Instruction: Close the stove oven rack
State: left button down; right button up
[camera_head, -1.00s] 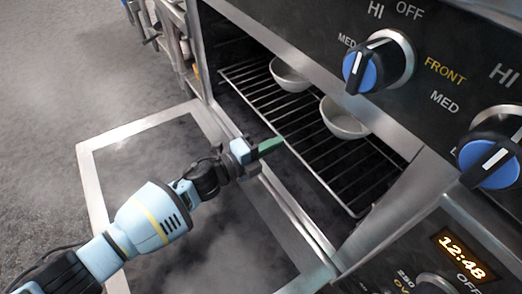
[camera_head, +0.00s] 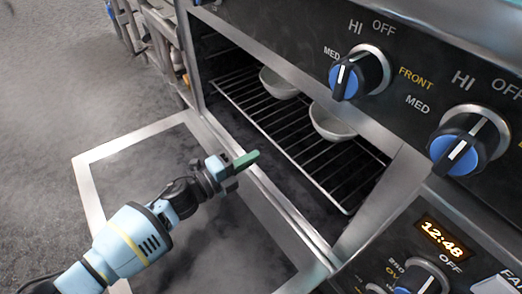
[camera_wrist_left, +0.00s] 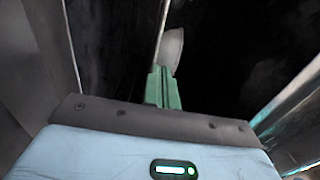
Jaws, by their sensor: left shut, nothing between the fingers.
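The oven rack (camera_head: 292,146) is a dark wire grid inside the open oven. Two pale bowls stand on it, one farther back (camera_head: 279,83) and one nearer (camera_head: 330,122). The oven door (camera_head: 135,137) is folded down flat, with a metal frame. My left gripper (camera_head: 246,160) is over the inner edge of the door, at the oven's opening, just short of the rack's front edge. Its green fingers are shut with nothing between them, and they also show in the left wrist view (camera_wrist_left: 163,88), with part of a bowl (camera_wrist_left: 173,50) beyond. My right gripper is not in view.
The stove front with blue-capped knobs (camera_head: 358,74) overhangs the oven opening. A lower panel with a clock (camera_head: 443,239) lies to the right. Metal shelving (camera_head: 150,35) stands at the back left. The floor (camera_head: 50,90) on the left is clear.

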pick_arm(q)
jog(key=p+v, duration=0.2)
jog(key=v, duration=0.6)
jog(key=shift+a, duration=0.25)
jog(key=shift+s+f, duration=0.15)
